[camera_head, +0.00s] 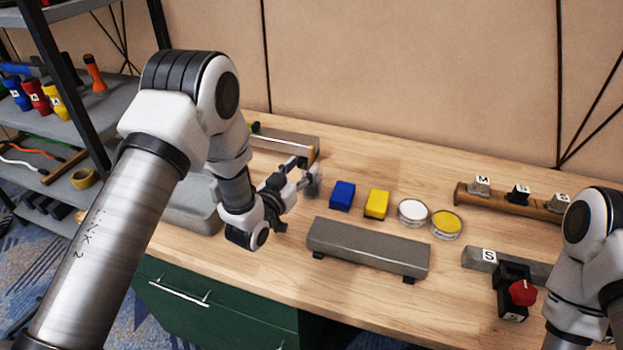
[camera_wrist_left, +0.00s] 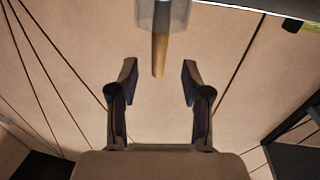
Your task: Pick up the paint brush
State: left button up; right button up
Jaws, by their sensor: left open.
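The paint brush shows in the left wrist view as a wooden handle (camera_wrist_left: 160,52) sticking out of a grey, see-through cup (camera_wrist_left: 162,12); its other end is hidden in the cup. My left gripper (camera_wrist_left: 159,68) is open, with one finger on each side of the handle's free end and a gap on both sides. In the head view my left gripper (camera_head: 303,177) is over the table by a small grey cup (camera_head: 315,185), which it partly hides. The brush cannot be made out there. My right arm shows at the right edge, but its gripper is out of view.
On the wooden table (camera_head: 470,310) are a blue block (camera_head: 342,195), a yellow block (camera_head: 377,204), two round tins (camera_head: 412,212), a long grey bar (camera_head: 365,248) and a black device with a red knob (camera_head: 522,292). A shelf (camera_head: 75,110) stands at left.

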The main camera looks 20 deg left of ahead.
aim_at(310, 158)
pick_arm(q)
jog(key=w, duration=0.2)
jog(key=w+d+p, duration=0.1)
jog(key=w, duration=0.2)
jog(key=shift+w, duration=0.1)
jog(key=shift+d, duration=0.1)
jog(key=c, duration=0.4)
grip_shut()
jog(key=shift+r, duration=0.15)
